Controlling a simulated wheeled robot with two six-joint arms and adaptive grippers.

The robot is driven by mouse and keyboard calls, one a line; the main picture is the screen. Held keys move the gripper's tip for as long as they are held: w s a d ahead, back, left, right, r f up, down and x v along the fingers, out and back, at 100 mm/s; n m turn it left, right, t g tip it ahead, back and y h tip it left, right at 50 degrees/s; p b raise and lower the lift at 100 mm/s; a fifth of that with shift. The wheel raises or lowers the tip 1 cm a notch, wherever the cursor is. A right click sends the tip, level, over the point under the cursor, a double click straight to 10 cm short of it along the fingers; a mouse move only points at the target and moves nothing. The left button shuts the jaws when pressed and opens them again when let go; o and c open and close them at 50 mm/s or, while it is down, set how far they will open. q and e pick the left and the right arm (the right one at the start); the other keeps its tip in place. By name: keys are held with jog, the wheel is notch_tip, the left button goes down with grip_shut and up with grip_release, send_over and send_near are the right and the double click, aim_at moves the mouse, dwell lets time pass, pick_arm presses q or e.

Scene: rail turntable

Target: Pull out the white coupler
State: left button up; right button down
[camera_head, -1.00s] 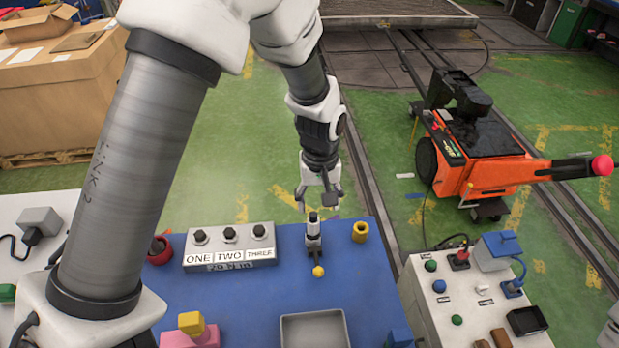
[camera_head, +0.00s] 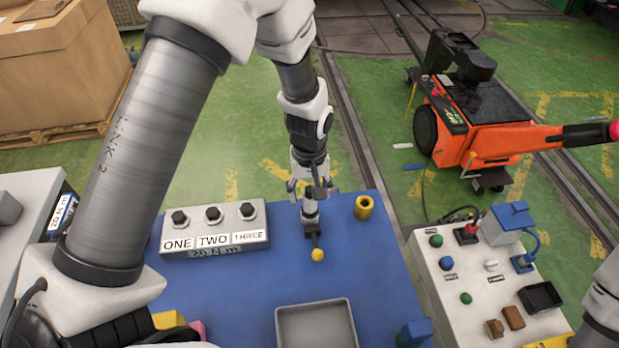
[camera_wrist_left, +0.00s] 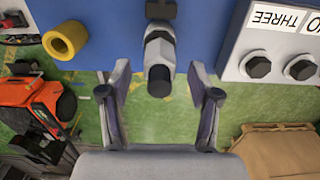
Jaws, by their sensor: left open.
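The white coupler (camera_head: 310,209) stands on the blue table (camera_head: 240,295), with a black block and a yellow-knobbed lever (camera_head: 317,254) at its foot. In the left wrist view, the coupler (camera_wrist_left: 159,48) shows as a pale body with a dark round end. My left gripper (camera_head: 312,188) is just above the coupler in the head view. In the wrist view, the open fingers of my left gripper (camera_wrist_left: 158,78) stand on either side of the coupler's dark end, with gaps visible. My right gripper is not in view.
A grey block with several bolts (camera_head: 213,236), labelled ONE, TWO, THREE, stands left of the coupler. A yellow ring (camera_head: 363,207) stands to its right. A grey tray (camera_head: 316,326) is in front. A switch panel (camera_head: 484,285) is further right.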

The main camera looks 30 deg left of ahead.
pick_arm(q)
jog(key=shift+s+d+f, duration=0.1)
jog(key=shift+f, duration=0.45)
jog(key=shift+s+d+f, duration=0.1)
jog(key=shift+f, duration=0.4)
jog(key=shift+w+a+f, duration=0.15)
jog(key=shift+f, duration=0.25)
jog(key=shift+r, duration=0.1)
grip_shut()
jog(key=shift+r+p, duration=0.3)
jog(key=shift+p, duration=0.2)
jog(key=shift+r+p, duration=0.3)
jog(key=shift+r+p, duration=2.85)
jog(key=shift+r, duration=0.25)
